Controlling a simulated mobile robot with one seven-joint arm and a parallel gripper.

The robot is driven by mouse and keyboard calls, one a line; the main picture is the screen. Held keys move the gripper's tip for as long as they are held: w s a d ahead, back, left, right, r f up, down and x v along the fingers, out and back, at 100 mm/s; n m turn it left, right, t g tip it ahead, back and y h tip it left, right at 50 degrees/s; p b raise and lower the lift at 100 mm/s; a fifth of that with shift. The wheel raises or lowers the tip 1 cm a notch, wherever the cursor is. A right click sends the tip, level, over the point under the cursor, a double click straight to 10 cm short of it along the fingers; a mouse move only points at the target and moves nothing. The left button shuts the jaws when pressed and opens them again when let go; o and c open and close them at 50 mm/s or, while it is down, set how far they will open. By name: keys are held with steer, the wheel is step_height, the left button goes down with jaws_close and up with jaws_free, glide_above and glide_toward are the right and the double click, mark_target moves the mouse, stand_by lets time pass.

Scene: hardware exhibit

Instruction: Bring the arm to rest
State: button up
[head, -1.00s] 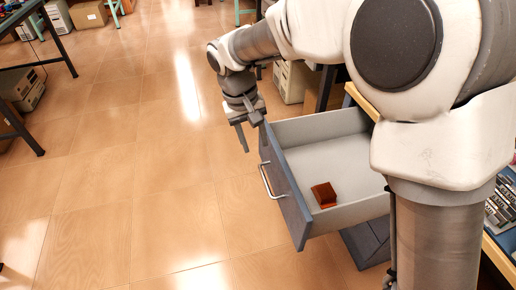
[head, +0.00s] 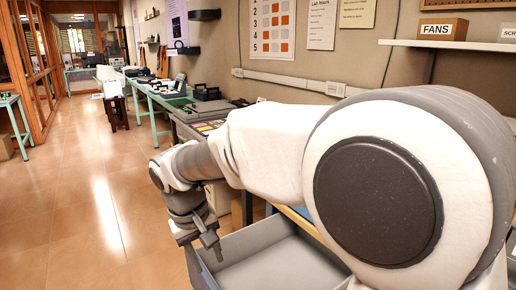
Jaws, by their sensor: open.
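My arm reaches across the right half of the head view, with its large shoulder joint in front. My gripper (head: 197,240) hangs at the arm's left end, pointing down, beside the front of the open drawer (head: 255,240). Its fingers are apart and I see nothing between them. The drawer is grey and pulled out. Only its far part shows; the near part is cut off by the frame and hidden behind my arm. The red-brown block seen in it earlier is not in view now.
Clear tiled floor (head: 75,215) lies to the left. Green-legged benches (head: 162,105) with equipment run along the wall at the back. A shelf (head: 450,46) with a box labelled FANS (head: 443,29) is at the upper right. A green-legged table (head: 14,125) stands at the far left.

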steer(key=s+d+r+m+t, duration=0.1)
steer(key=s+d+r, duration=0.15)
steer(key=d, duration=0.55)
steer(key=s+d+r+m, duration=0.2)
steer(key=d+r, duration=0.2)
steer(key=d, duration=0.3)
steer(key=s+d+m+t+y, duration=0.1)
steer(key=s+d+m+t, duration=0.2)
steer(key=s+d, duration=0.8)
step_height(320, 180, up, 18)
steer(key=p, duration=1.8)
steer(key=shift+w+f, duration=0.15)
steer(key=shift+w, duration=0.05)
